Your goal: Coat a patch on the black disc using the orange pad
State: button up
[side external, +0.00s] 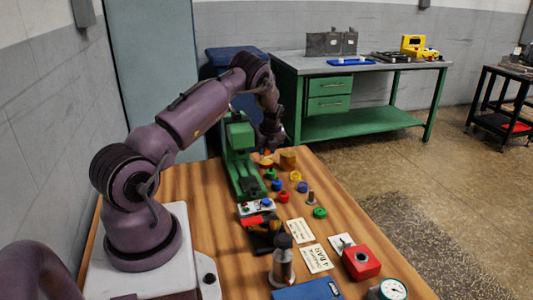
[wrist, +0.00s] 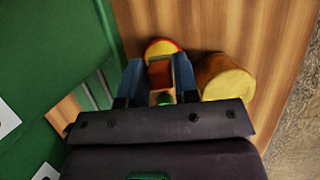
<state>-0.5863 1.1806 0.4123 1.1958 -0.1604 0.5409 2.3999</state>
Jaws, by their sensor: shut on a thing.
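My gripper (wrist: 158,65) is low over the wooden table, right of the green machine. Its two blue-grey fingers are shut on a small orange-brown block (wrist: 160,75), which looks like the orange pad. A red and yellow round piece (wrist: 161,46) lies just beyond the fingertips, partly hidden by the block; I cannot tell whether they touch. In the side view my gripper (side external: 267,146) points down above a yellow-orange round piece (side external: 266,162). I cannot make out the black disc for certain in either view.
A tan cylinder (wrist: 226,82) stands close to the right finger. The green machine (side external: 241,160) stands close on the left. A green workbench (side external: 360,85) stands behind.

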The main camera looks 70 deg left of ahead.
jog(key=shift+r, duration=2.4)
jog(key=shift+m, duration=0.6)
jog(key=w+d, duration=0.1)
jog(key=w+d+r, duration=0.1)
jog(key=w, duration=0.1)
jog(key=w+d+r, duration=0.1)
jog(key=w+d, duration=0.1)
jog(key=shift+w, duration=0.2)
jog(key=w+d+r, duration=0.2)
jog(key=w+d, duration=0.2)
jog(key=d, duration=0.6)
jog(key=w+d+r, duration=0.3)
jog(key=d, duration=0.7)
jog(key=s+d+r+n+g+h, duration=0.1)
jog(key=s+d+n+g+h, duration=0.1)
jog(key=s+d+n, duration=0.4)
jog(key=s+d+r+n+g+h, duration=0.1)
jog(key=s+d+n, duration=0.5)
jog(key=d+n, duration=0.7)
jog(key=shift+s+d+r+g+h, duration=0.15)
jog(key=shift+d+r+g+h, duration=0.25)
jog(key=shift+d+g+h, duration=0.35)
